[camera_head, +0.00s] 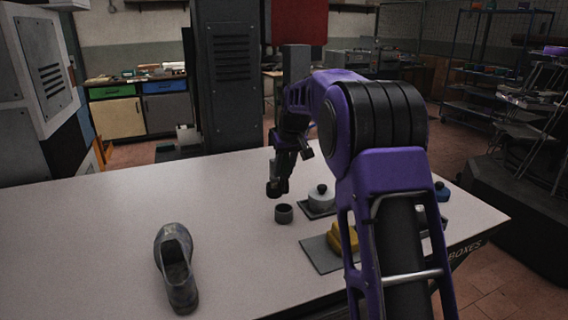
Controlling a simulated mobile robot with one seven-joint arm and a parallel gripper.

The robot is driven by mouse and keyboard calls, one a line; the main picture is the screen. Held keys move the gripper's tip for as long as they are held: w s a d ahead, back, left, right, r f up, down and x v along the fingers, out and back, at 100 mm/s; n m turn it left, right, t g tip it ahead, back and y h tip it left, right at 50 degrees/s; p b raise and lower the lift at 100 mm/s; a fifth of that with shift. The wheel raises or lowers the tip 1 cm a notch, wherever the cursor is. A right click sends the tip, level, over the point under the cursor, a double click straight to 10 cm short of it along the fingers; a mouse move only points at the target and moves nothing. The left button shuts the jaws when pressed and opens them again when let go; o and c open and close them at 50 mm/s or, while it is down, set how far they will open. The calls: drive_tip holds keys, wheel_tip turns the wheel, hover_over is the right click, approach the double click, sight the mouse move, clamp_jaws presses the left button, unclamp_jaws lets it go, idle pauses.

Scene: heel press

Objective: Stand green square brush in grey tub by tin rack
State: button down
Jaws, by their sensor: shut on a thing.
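My gripper (277,188) points down over the table, left of my purple arm. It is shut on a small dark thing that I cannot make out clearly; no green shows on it. A small dark grey round tub (284,213) stands on the table just below and slightly right of the gripper, with its open top upward. A gap seems to lie between the gripper and the tub. I cannot see a green square brush or clearly make out a tin rack; my arm hides part of the table's right side.
A grey-blue shoe (176,262) lies on the pale table (90,240). A white round thing with a black knob (322,198) sits on a dark mat. A yellow block (343,238) sits on a grey mat (317,258). A blue thing (441,192) is right of my arm.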

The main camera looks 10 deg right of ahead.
sight(284, 192)
drive_tip(key=shift+f+b, duration=2.5)
drive_tip(key=shift+f, duration=1.5)
drive_tip(key=c, duration=0.5)
unclamp_jaws()
drive_tip(key=p+v, duration=0.1)
drive_tip(key=v, duration=1.6)
drive_tip(key=shift+r+p, duration=0.25)
drive_tip(key=shift+p, duration=0.15)
